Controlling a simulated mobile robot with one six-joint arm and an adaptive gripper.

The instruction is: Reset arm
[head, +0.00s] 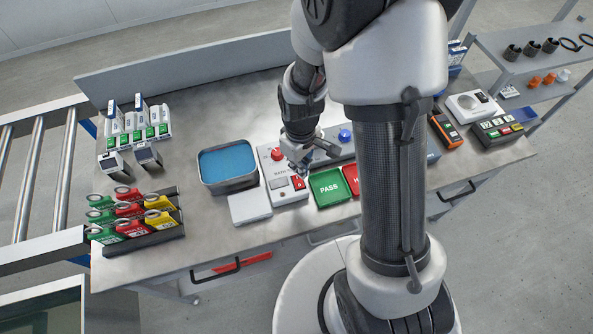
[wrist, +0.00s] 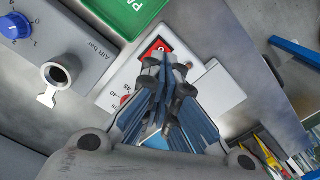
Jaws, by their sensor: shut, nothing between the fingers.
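My gripper (head: 301,174) is shut and empty. The fingers hide part of the box face. I cannot tell whether the tips touch it.
A blue-filled tray (head: 229,187) and a white pad (head: 250,207) lie left of the box. A green PASS bin (head: 329,188) and a red bin (head: 352,180) lie right. A blue knob (head: 345,135) stands behind. Colored tags (head: 131,212) fill a rack at left.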

